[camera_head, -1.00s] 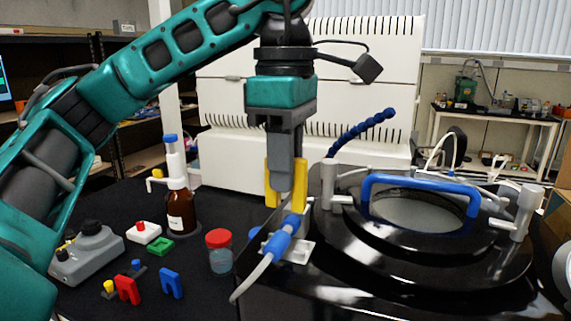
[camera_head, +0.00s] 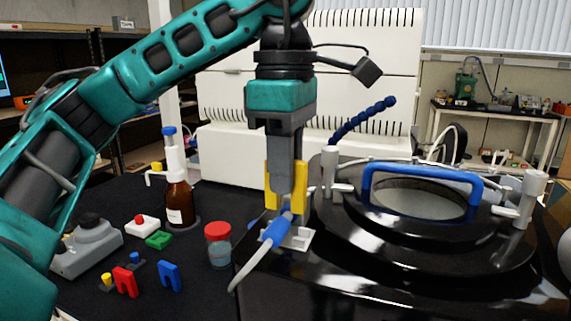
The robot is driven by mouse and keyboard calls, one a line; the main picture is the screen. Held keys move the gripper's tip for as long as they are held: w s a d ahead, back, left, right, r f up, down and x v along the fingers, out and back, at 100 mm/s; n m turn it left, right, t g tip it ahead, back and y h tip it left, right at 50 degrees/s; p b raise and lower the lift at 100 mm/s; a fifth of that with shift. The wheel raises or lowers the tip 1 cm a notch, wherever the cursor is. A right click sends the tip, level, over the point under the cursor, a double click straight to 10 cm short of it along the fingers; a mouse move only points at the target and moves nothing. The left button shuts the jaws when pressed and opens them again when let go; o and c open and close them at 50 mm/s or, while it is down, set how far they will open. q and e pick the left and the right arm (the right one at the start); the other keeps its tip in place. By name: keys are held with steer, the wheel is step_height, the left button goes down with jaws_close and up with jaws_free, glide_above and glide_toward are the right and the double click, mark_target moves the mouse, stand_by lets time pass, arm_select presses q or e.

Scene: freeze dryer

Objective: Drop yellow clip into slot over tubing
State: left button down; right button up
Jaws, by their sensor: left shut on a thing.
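My left gripper (camera_head: 285,187) points straight down and is shut on the yellow clip (camera_head: 299,188). The clip's two legs show on either side of the grey fingers, and its middle is hidden by them. The clip is upright, just above the light metal bracket (camera_head: 299,238) at the left edge of the black machine top. The tubing (camera_head: 254,268), with its blue sleeve (camera_head: 275,230), runs up to the bracket under the clip. The slot is hidden, and I cannot tell whether the leg ends are inside it. My right gripper is not in view.
The round black lid with a blue handle (camera_head: 421,173) is right of the gripper. A red-capped jar (camera_head: 219,245), a red clip (camera_head: 125,283), a blue clip (camera_head: 169,276) and a brown bottle (camera_head: 180,204) stand on the dark table to the left.

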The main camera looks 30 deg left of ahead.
mark_target(285, 217)
arm_select(q)
steer(key=shift+f+b, duration=1.15)
steer(key=shift+f, duration=0.5)
stand_by(1.1)
steer(key=shift+s+d+f+b, duration=0.1)
steer(key=shift+s+f+b, duration=0.1)
steer(key=shift+f+b, duration=0.35)
stand_by(0.5)
steer(key=c, duration=1.4)
jaws_free()
steer(key=shift+s+f, duration=0.1)
steer(key=shift+f, duration=0.05)
steer(key=shift+p, duration=0.3)
steer(key=shift+w+r+p, duration=0.2)
steer(key=shift+r+p, duration=0.3)
steer(key=shift+w+r+p, duration=0.15)
steer(key=shift+r+p, duration=0.3)
steer(key=shift+r, duration=0.05)
steer(key=shift+r+p, duration=0.8)
steer(key=shift+p, duration=0.05)
steer(key=shift+o, duration=0.6)
